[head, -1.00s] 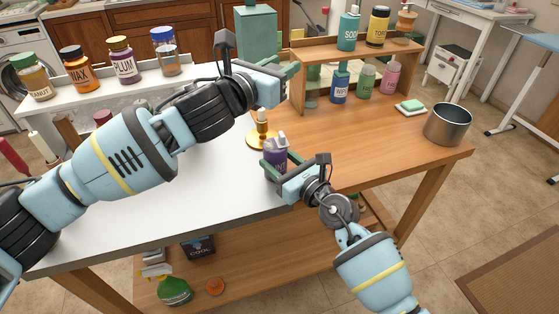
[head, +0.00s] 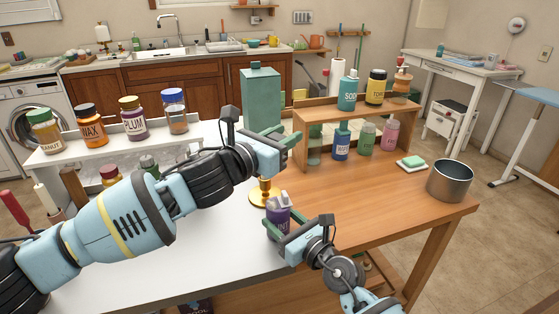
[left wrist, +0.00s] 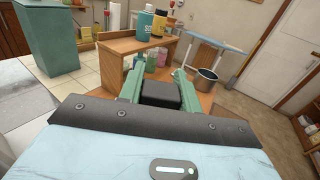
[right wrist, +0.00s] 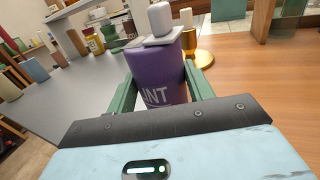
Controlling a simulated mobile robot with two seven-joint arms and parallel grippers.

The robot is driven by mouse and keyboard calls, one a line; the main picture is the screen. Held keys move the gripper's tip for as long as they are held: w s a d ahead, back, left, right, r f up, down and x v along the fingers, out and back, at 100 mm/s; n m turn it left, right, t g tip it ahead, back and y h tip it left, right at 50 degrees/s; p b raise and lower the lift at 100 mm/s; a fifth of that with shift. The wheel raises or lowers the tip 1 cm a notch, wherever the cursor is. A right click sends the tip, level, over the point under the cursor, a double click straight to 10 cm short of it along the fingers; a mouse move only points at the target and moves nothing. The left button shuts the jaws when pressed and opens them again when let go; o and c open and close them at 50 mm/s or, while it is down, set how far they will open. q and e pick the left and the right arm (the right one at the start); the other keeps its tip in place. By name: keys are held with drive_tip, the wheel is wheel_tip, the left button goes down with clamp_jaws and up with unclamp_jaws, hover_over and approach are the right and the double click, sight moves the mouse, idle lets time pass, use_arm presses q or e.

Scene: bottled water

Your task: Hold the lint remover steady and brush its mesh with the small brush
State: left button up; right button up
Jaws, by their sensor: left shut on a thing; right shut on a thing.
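The lint remover (right wrist: 160,75) is a purple container with light letters ending in "INT" and a pale top piece. My right gripper (right wrist: 158,85) is shut around it, and it looks roughly upright in the right wrist view. The lint remover also shows in the head view (head: 279,212) at my right gripper (head: 282,232). My left gripper (head: 290,145) is higher and farther back, apart from the lint remover. In the left wrist view its fingers close on a dark block-like thing (left wrist: 160,95), probably the small brush; its bristles are hidden. The mesh is not clearly visible.
A gold candle holder (head: 264,194) stands just behind the lint remover. A teal canister (head: 262,98) stands behind. The wooden top front right is clear.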

use_arm(q)
drive_tip(key=f+g+h, duration=0.1)
drive_tip(key=f, duration=0.1)
drive_tip(key=a+f+m, duration=0.1)
drive_tip(key=shift+w+f+m+g+h, duration=0.2)
drive_tip(key=shift+f+m+g+h, duration=0.1)
drive_tip(key=shift+f+g+h, duration=0.1)
drive_tip(key=shift+a+f+m+g+h, duration=0.2)
drive_tip(key=shift+f+m+g+h, duration=0.1)
drive_tip(key=shift+f, duration=0.3)
drive_tip(key=shift+f, duration=0.1)
drive_tip(key=shift+f, duration=1.4)
drive_tip(key=shift+f, duration=0.85)
drive_tip(key=shift+s, duration=0.15)
drive_tip(key=shift+s+d+f, duration=0.1)
drive_tip(key=shift+s+d, duration=0.1)
drive_tip(key=shift+s, duration=0.45)
drive_tip(key=shift+s+d+f, duration=0.1)
drive_tip(key=shift+s+d, duration=0.05)
drive_tip(key=shift+s, duration=0.45)
drive_tip(key=shift+r, duration=0.1)
